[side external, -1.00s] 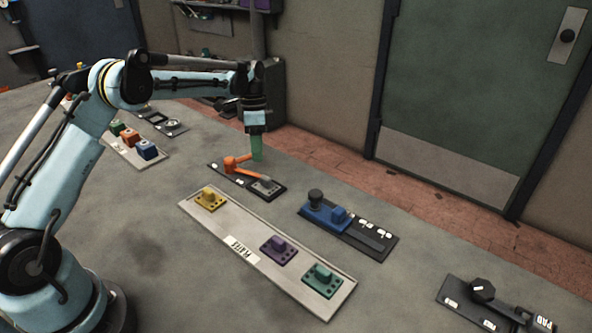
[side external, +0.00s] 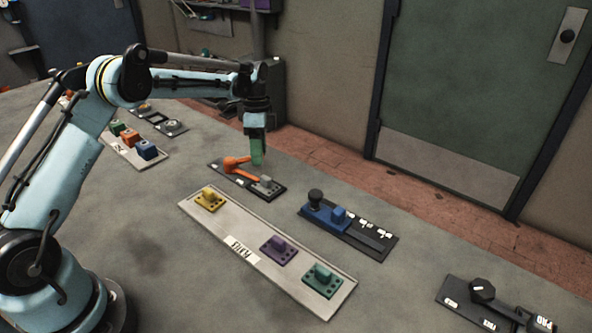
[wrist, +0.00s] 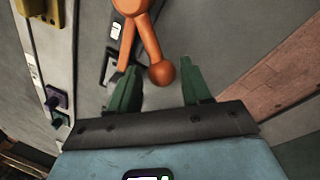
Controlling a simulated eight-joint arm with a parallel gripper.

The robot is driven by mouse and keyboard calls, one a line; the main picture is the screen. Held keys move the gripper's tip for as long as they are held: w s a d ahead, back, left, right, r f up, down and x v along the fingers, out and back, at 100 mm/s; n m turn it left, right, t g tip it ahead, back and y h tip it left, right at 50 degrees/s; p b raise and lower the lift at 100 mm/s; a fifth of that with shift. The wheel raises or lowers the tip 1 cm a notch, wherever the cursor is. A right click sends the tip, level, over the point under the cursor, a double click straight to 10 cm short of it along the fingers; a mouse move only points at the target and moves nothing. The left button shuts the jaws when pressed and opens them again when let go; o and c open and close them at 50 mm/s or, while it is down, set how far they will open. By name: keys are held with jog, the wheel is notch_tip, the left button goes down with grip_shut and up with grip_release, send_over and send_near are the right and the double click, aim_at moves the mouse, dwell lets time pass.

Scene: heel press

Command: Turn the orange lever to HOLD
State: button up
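The orange lever (side external: 240,174) sits on a dark plate (side external: 276,194) beyond the pale tray. In the wrist view the lever (wrist: 147,38) has a hub at the top edge and an arm ending in a round knob. My gripper (side external: 257,162) points down over the plate at the lever's far side. In the wrist view my gripper (wrist: 160,80) is open, with the knob showing between its two green fingers; I cannot tell whether they touch it. Small white labels on the plate are too small to read.
A pale tray (side external: 231,246) with yellow, purple and green pieces lies in front of the lever plate. A blue slider unit (side external: 325,212) stands to the right, and a black knob unit (side external: 482,291) at the lower right. A rack of coloured blocks (side external: 153,160) is at the left.

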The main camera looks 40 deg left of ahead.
jog(key=shift+o, duration=0.5)
notch_tip(320, 180, up, 12)
jog(key=w+a, duration=0.1)
jog(key=shift+w+a, duration=0.25)
jog(key=shift+w, duration=0.15)
jog(key=shift+f, duration=0.1)
dwell(0.5)
